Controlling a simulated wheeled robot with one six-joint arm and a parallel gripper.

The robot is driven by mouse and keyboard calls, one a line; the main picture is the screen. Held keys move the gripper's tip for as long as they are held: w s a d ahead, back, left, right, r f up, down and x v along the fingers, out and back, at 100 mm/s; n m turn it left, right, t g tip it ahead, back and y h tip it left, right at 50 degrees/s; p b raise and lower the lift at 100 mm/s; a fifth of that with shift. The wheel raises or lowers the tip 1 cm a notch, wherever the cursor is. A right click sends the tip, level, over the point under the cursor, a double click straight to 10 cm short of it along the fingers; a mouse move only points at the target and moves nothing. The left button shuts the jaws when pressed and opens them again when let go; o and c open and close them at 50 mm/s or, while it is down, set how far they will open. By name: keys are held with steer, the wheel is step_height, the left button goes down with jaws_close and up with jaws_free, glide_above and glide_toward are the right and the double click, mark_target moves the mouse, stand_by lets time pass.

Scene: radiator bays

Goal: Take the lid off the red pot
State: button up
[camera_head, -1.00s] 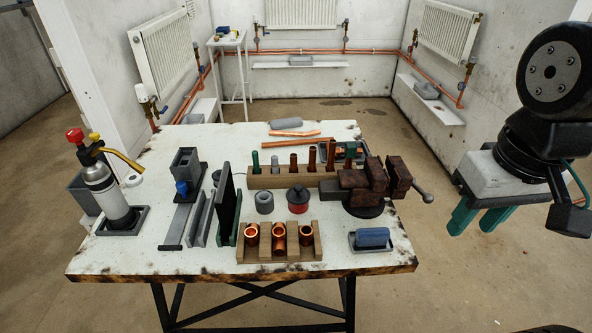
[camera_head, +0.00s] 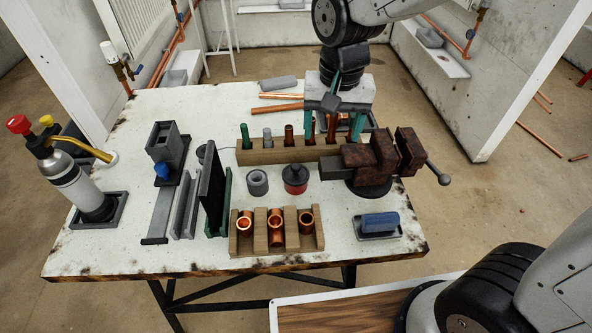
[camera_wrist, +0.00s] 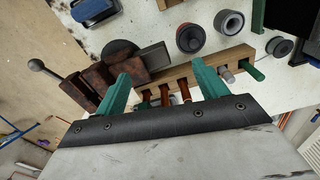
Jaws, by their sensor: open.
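The red pot (camera_head: 295,186) stands upright on the white worktable (camera_head: 120,237), just in front of the wooden tube rack. Its dark lid (camera_head: 295,172) sits on top of it. Both also show in the wrist view, the lid (camera_wrist: 189,37) and the pot's red edge (camera_wrist: 200,49). My gripper (camera_head: 335,138) is open and empty, with teal fingers. It is above the back right of the table, over the rack, behind and to the right of the pot. In the wrist view my gripper (camera_wrist: 165,82) has its fingers apart, with the pot beyond them.
The wooden rack (camera_head: 270,156) holds several upright tubes. A rusty vise (camera_head: 372,160) stands to the pot's right, a grey ring (camera_head: 257,183) to its left. A wooden holder (camera_head: 260,239) with copper fittings is in front. A blue-topped block (camera_head: 379,223) lies front right.

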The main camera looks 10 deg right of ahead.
glide_above(296, 166)
steer(key=shift+m, duration=0.3)
steer(key=f, duration=0.6)
steer(key=shift+s+a+f, duration=0.1)
steer(key=shift+s+a, duration=0.05)
steer(key=shift+s, duration=0.2)
steer(key=f, duration=0.8)
steer(key=shift+w, duration=0.35)
steer(key=shift+c, duration=0.3)
steer(key=c, duration=0.7)
